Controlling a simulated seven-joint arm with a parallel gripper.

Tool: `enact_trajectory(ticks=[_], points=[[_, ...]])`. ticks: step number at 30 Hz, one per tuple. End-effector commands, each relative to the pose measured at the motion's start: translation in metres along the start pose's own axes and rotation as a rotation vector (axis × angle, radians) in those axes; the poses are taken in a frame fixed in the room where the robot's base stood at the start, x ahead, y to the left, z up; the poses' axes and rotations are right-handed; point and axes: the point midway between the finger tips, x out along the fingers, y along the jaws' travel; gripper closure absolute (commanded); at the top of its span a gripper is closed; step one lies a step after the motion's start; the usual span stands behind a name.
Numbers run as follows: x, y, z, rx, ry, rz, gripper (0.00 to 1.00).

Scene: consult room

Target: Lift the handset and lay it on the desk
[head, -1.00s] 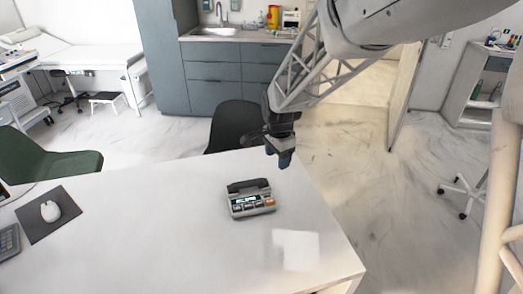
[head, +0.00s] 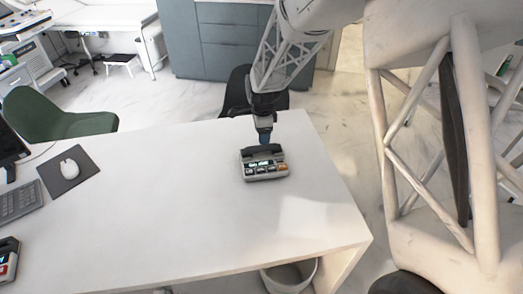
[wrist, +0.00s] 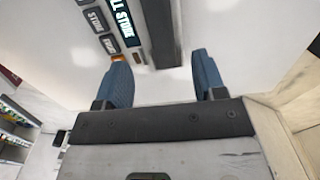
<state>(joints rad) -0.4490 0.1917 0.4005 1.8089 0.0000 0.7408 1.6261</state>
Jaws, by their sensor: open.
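The desk phone (head: 264,171) stands on the white desk (head: 160,200), grey with a lit display and an orange key. Its dark handset (head: 262,151) lies on the cradle along the far side. My gripper (head: 265,139) is just above and behind the handset, pointing down, and hides part of it. In the wrist view the blue fingers (wrist: 163,72) are apart with nothing held. The dark handset (wrist: 160,30) runs down from the top edge, and its end appears between the fingers. I cannot tell the remaining depth gap.
A dark chair (head: 238,92) stands behind the desk. The desk is clear left of and in front of the phone.

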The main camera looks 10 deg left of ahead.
Motion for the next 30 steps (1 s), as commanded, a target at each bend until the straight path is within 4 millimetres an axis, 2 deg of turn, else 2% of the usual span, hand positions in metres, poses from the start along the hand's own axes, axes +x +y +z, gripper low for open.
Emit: enact_trajectory(ticks=[12, 24, 30], points=[[0.024, 0.0, 0.0, 0.0, 0.0, 0.001, 0.36], [0.027, 0.0, 0.0, -0.001, 0.0, 0.0, 0.36], [0.039, -0.001, 0.001, -0.001, 0.0, 0.0, 0.36]])
